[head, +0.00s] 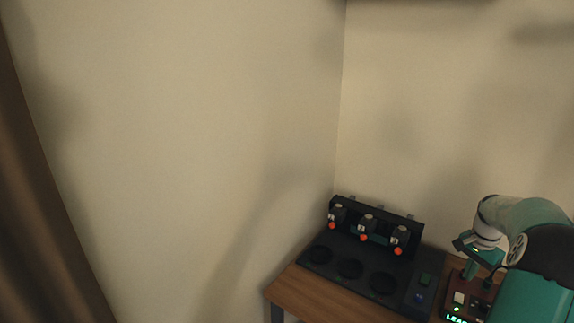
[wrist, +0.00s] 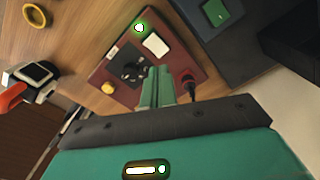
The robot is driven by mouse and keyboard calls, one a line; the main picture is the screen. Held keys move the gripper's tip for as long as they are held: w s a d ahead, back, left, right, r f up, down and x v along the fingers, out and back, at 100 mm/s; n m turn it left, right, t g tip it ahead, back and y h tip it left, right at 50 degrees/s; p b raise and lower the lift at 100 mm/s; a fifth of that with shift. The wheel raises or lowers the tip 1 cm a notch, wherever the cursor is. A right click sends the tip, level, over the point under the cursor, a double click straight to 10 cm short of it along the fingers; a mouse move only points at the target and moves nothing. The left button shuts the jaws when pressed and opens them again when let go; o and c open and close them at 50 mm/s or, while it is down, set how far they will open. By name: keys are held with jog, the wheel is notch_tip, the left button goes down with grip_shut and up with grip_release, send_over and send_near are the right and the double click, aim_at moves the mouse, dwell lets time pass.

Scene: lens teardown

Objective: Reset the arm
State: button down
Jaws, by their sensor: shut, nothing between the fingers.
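My gripper (wrist: 156,72) shows in the wrist view as two green fingers close together, shut and empty. The fingers point at a dark red control box (wrist: 125,92) and cover part of it. The box carries a white square button (wrist: 156,44), a glowing round light (wrist: 139,27), a yellow knob (wrist: 108,88) and a black round part (wrist: 132,70). In the head view my gripper (head: 468,270) hangs at the right, over the same box (head: 462,312), whose lettering glows green. I cannot tell whether the fingertips touch the box.
A dark station (head: 350,268) with several round wells and orange-red knobs stands on the wooden table (head: 315,297), left of the box. In the wrist view, a yellow ring (wrist: 35,14) lies on the table. Walls stand close behind.

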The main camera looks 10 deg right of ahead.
jog(key=w+a+r+n+t+h, duration=0.1)
jog(key=a+r+n, duration=0.1)
jog(key=a+r, duration=0.5)
jog(key=w+a+r+n, duration=0.1)
jog(key=a+r+n, duration=0.2)
jog(key=a, duration=0.8)
jog(key=w+a+r+n+t+h, duration=0.1)
jog(key=a+r+n, duration=0.1)
jog(key=a+r, duration=0.45)
jog(key=s+a+n+t+y, duration=0.1)
jog(key=s+a+n, duration=0.3)
jog(key=s+a, duration=0.4)
jog(key=s+a+n+t+y, duration=0.1)
jog(key=s+a+n, duration=0.3)
jog(key=s+a, duration=0.5)
jog(key=a+t, duration=0.1)
jog(key=a, duration=0.6)
jog(key=shift+n+t, duration=0.3)
jog(key=shift+n, duration=0.1)
jog(key=shift+d+r, duration=0.1)
